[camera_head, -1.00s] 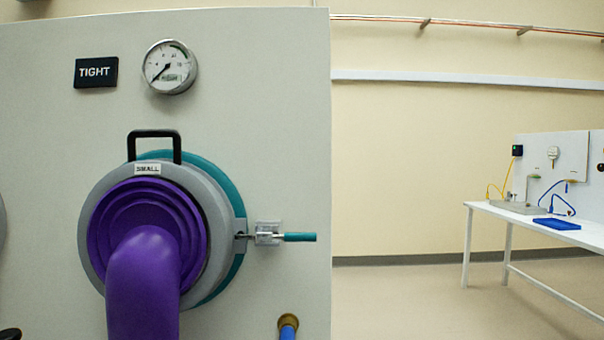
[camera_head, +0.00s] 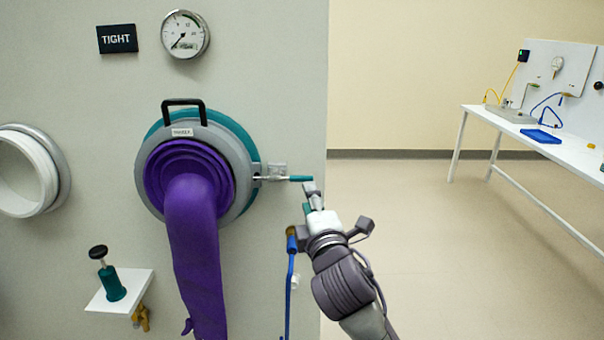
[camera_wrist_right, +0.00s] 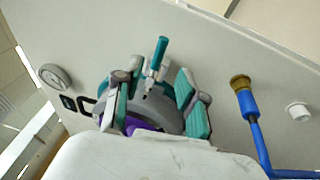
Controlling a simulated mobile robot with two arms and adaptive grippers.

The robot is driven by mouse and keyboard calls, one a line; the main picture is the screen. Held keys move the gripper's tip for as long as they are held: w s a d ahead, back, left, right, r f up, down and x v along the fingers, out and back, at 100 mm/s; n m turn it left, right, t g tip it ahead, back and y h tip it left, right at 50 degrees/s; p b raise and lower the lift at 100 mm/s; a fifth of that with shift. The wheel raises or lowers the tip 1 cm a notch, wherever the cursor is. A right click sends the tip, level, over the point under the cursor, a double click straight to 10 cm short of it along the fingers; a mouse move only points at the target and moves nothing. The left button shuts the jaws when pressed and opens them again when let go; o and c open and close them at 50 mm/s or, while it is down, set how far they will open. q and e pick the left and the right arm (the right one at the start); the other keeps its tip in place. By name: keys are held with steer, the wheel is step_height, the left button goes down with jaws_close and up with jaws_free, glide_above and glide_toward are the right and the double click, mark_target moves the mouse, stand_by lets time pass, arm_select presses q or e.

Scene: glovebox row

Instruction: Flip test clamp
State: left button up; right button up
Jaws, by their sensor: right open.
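The test clamp is a small metal toggle with a teal lever (camera_head: 300,178) on the right side of the grey and teal ring (camera_head: 246,140) around the purple glove port. The lever points right, roughly level, in the head view. My right gripper (camera_head: 312,192) is at the lever's outer end; the head view does not show whether they touch. In the right wrist view the open right gripper (camera_wrist_right: 160,103) has its teal-padded fingers on either side of the clamp, with the teal lever (camera_wrist_right: 159,52) seen beyond and between them. My left gripper is not in view.
A purple glove (camera_head: 195,245) hangs from the port. A blue hose (camera_head: 290,275) runs down close to my right gripper. A small white shelf (camera_head: 140,285) holds a teal plunger. A gauge (camera_head: 185,35) is above. Open floor lies right, before a white bench (camera_head: 530,165).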

mark_target(302, 179)
steer(key=p+x, duration=0.1)
steer(key=x, duration=0.7)
steer(key=shift+w, duration=0.2)
jaws_close()
